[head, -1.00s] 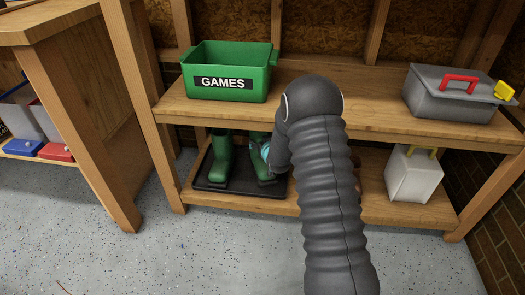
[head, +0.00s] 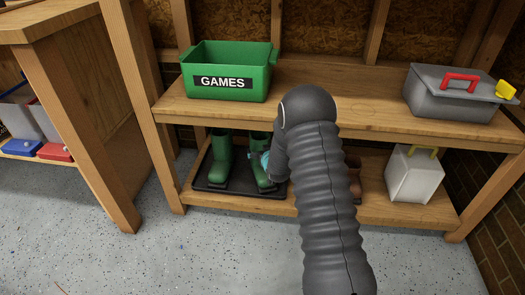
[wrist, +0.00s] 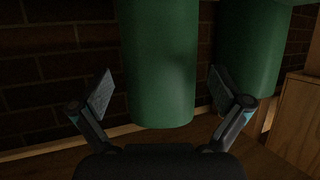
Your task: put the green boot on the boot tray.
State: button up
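Two green boots are on the black boot tray (head: 215,187) on the lower shelf in the head view. The left boot (head: 221,158) stands upright. The right boot (head: 257,148) also looks upright, with its foot on the tray, partly behind my gripper (head: 266,162). In the wrist view my gripper (wrist: 160,103) has its fingers spread on both sides of the nearer green boot shaft (wrist: 160,60), with a visible gap at each side. The other green boot (wrist: 248,50) is behind to the right. My arm hides part of the tray's right side.
A brown item (head: 353,178) is partly hidden behind my arm on the lower shelf, with a white container (head: 412,175) farther right. The shelf board (head: 340,118) above carries a green GAMES bin (head: 228,75) and a grey toolbox (head: 455,95). A wooden post (head: 135,90) stands left.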

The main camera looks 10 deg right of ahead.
jog(key=shift+r, duration=0.15)
jog(key=shift+s+r, duration=0.1)
jog(key=shift+s, duration=0.1)
jog(key=a+p+v, duration=0.1)
jog(key=v, duration=1)
jog(key=s+d+r+g+h, duration=0.1)
jog(key=s+r+g, duration=0.1)
jog(key=s+r, duration=0.65)
jog(key=s+d+r+g, duration=0.1)
jog(key=s+r+g, duration=0.1)
jog(key=s+r, duration=0.65)
jog(key=s+r+g, duration=0.2)
jog(key=s+r, duration=0.2)
jog(key=s, duration=0.7)
jog(key=s+a+r+g, duration=0.1)
jog(key=s+r, duration=0.3)
jog(key=s, duration=0.7)
jog(key=shift+s+r+m+g, duration=0.15)
jog(key=shift+s+m+g, duration=0.1)
jog(key=shift+m+g, duration=0.2)
jog(key=shift+a, duration=0.1)
jog(key=shift+c, duration=0.2)
